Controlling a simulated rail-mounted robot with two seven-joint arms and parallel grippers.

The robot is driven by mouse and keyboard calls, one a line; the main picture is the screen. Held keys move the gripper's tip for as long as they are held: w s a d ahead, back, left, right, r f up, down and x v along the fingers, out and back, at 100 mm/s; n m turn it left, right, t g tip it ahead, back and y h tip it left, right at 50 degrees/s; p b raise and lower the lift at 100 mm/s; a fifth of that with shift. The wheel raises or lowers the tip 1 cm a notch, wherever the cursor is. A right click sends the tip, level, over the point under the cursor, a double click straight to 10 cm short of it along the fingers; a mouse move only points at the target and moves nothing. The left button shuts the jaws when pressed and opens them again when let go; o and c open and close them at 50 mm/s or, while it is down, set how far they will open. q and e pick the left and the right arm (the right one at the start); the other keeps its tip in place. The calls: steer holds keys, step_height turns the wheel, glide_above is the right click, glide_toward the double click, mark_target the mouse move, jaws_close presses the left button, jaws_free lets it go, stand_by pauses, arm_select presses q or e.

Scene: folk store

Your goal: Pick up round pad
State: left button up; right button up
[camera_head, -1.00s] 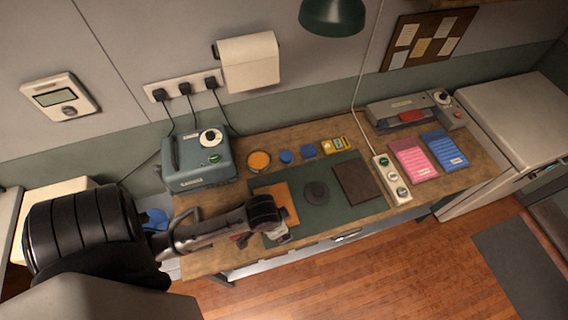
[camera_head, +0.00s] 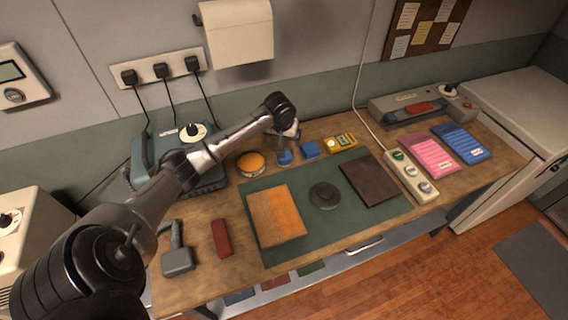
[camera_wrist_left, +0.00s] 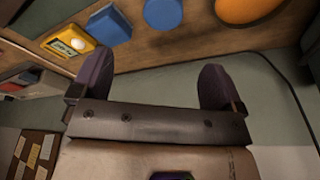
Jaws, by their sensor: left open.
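Two round things could be the round pad. One is an orange disc in a shallow round tin (camera_head: 251,163) on the wooden bench, behind the green mat. The other is a dark disc with a raised middle (camera_head: 323,196) lying on the mat. My left gripper (camera_head: 287,140) is above the back of the bench, right of the orange disc, near the small blue pieces. In the left wrist view its two fingers (camera_wrist_left: 155,82) are spread with nothing between them. The orange disc (camera_wrist_left: 245,8) shows at that view's top edge, cut off. My right gripper is out of view.
The green mat (camera_head: 262,252) also holds an orange-brown sheet (camera_head: 277,215) and a dark square (camera_head: 369,183). Blue pieces (camera_head: 309,149) and a yellow device (camera_head: 340,143) stand behind it. A teal machine (camera_head: 208,176) is under my left arm. A power strip (camera_head: 409,178) lies right.

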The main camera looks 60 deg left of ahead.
arm_select(q)
steer(key=b+x, duration=0.1)
steer(key=x, duration=0.7)
steer(key=shift+f+b, duration=0.1)
steer(key=shift+b, duration=0.3)
steer(key=x, duration=0.2)
steer(key=b+x, duration=0.1)
steer(key=x, duration=0.1)
steer(key=shift+s, duration=0.25)
steer(key=shift+w+a+f+b, duration=0.15)
steer(key=shift+f+b, duration=0.25)
steer(key=shift+f, duration=0.2)
steer(key=shift+c, duration=0.4)
steer(key=c, duration=1)
